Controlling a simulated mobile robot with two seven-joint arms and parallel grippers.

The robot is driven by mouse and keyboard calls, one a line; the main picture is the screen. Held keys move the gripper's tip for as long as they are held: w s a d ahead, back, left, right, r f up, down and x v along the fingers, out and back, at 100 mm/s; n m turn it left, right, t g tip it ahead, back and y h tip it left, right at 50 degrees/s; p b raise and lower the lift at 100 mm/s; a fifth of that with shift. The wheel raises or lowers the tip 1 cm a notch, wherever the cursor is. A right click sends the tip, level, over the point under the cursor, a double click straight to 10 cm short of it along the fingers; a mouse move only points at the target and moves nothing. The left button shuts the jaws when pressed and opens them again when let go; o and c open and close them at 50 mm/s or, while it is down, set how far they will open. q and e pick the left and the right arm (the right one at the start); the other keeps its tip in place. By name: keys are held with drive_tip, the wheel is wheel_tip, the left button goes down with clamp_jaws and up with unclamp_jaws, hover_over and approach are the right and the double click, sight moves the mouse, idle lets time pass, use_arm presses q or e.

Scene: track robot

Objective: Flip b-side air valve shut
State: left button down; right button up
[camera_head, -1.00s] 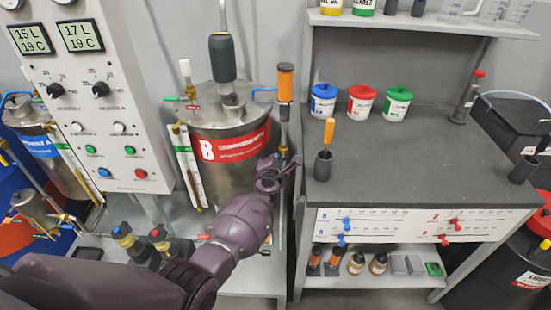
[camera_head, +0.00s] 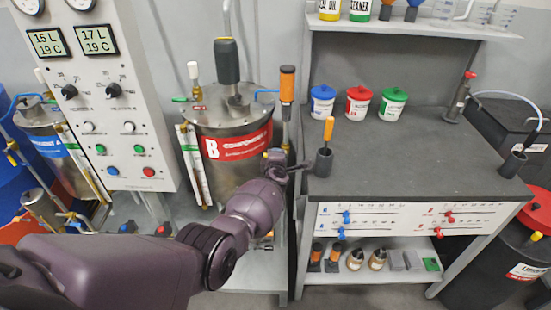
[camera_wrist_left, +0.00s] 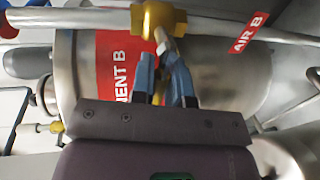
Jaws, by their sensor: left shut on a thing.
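The air B valve has a yellow body (camera_wrist_left: 158,20) on a metal pipe, and the red AIR B label (camera_wrist_left: 250,35) is on that pipe in the left wrist view. My left gripper (camera_wrist_left: 165,72) is directly below the valve body in that view, its blue-grey fingers shut on the valve's lever (camera_wrist_left: 163,42). The fingers hide much of the lever. In the head view my left gripper (camera_head: 297,167) is at the right of the component B tank (camera_head: 232,180), by the workbench's left edge, and the valve is too small to make out. My right gripper is not in view.
The workbench (camera_head: 420,165) stands just right of my left gripper. A dark cup (camera_head: 323,163) with an orange-handled tool (camera_head: 328,130) is near its left edge. The control panel (camera_head: 110,100) is at the left.

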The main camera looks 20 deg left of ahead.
use_arm(q)
drive_tip(key=shift+f, duration=0.1)
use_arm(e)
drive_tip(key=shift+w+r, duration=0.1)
use_arm(q)
drive_tip(key=c, duration=1.1)
unclamp_jaws()
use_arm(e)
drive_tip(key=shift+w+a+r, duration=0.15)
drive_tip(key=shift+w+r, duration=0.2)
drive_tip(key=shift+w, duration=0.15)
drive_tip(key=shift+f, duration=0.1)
